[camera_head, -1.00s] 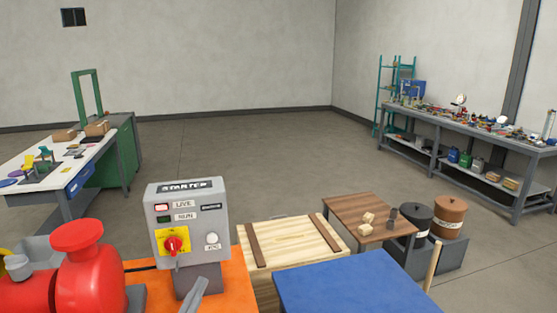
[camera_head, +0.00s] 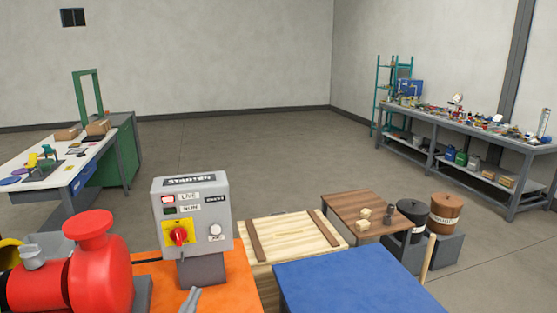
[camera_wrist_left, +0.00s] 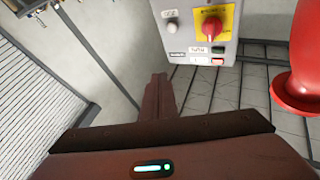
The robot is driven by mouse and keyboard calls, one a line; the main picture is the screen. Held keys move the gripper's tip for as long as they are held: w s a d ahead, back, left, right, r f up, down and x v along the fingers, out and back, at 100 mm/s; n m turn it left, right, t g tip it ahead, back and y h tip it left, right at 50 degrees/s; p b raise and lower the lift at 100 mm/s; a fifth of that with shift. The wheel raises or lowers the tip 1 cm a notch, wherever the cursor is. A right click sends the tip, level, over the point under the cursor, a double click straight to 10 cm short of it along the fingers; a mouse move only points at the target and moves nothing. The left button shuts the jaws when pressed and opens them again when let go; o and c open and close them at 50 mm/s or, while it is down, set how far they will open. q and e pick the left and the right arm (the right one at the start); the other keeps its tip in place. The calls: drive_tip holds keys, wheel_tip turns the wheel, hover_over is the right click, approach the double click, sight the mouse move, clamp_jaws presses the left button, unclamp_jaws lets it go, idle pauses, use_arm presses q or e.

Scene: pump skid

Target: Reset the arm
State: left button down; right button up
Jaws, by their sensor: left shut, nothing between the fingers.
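The starter box (camera_head: 215,213) stands on a short post on the orange skid (camera_head: 160,290), with a red knob on a yellow plate (camera_head: 179,234). The box also shows upside down in the left wrist view (camera_wrist_left: 178,48). My right gripper is not in view.
A red pump (camera_head: 95,270) stands left of the starter box. A blue surface (camera_head: 345,285), a wooden crate lid (camera_head: 285,238) and a brown table (camera_head: 350,207) are to the right. Benches stand at far left (camera_head: 95,160) and right (camera_head: 480,155). The floor beyond is open.

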use_arm(q)
drive_tip(key=s+a+f+n+g+y, duration=0.1)
drive_tip(key=s+f+g+y, duration=0.1)
drive_tip(key=s+f+g, duration=0.1)
drive_tip(key=s+a+f+n+g+y, duration=0.1)
drive_tip(key=s+f+g+y, duration=0.1)
drive_tip(key=s+f, duration=0.4)
drive_tip(key=s+a+f+n+g+y, duration=0.2)
drive_tip(key=s+f+g, duration=0.1)
drive_tip(key=f, duration=0.4)
drive_tip(key=shift+s+g, duration=0.4)
drive_tip(key=shift+s, duration=0.35)
drive_tip(key=s+d+f+g, duration=0.1)
drive_tip(key=s+f+g, duration=0.3)
drive_tip(key=s, duration=0.8)
drive_tip(key=s+d+f+g, duration=0.1)
drive_tip(key=s+f+g, duration=0.3)
drive_tip(key=s, duration=0.9)
wheel_tip(320, 180, down, 29)
drive_tip(key=m+g+b, duration=0.1)
drive_tip(key=g+b, duration=0.1)
drive_tip(key=b, duration=0.1)
drive_tip(key=s+a+f+g+b, duration=0.1)
drive_tip(key=s+a+f+b, duration=0.1)
drive_tip(key=s+f, duration=1.6)
wheel_tip(320, 180, down, 3)
drive_tip(key=shift+s+a+f+g+b, duration=0.1)
drive_tip(key=shift+s+a+g+b, duration=0.3)
drive_tip(key=shift+a, duration=0.1)
